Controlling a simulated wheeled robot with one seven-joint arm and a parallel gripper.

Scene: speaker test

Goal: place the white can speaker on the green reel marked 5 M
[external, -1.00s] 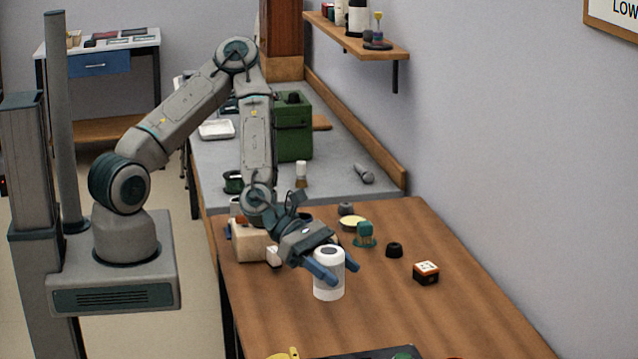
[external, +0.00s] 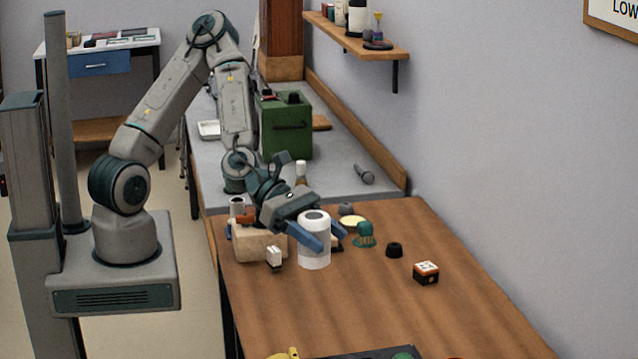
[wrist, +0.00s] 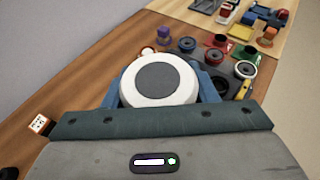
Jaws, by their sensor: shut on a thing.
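The white can speaker (external: 314,252) is a white cylinder with a grey round top. My gripper (external: 322,238) is shut on it, with a blue finger at each side, and holds it upright; its height over the brown table cannot be told. In the wrist view the speaker (wrist: 133,94) fills the middle between the fingers. A green reel-like thing (wrist: 244,52) stands among the reels beyond the speaker in the wrist view. A green top (external: 403,356) is cut off at the bottom edge of the external view. No 5 M mark is readable.
A white-and-black part (external: 274,257), a beige block (external: 258,247), a green domed thing (external: 364,236), a black knob (external: 394,250) and a dotted cube (external: 426,272) stand around the gripper. A dark tray (external: 375,354) lies at the near edge. The table's middle is clear.

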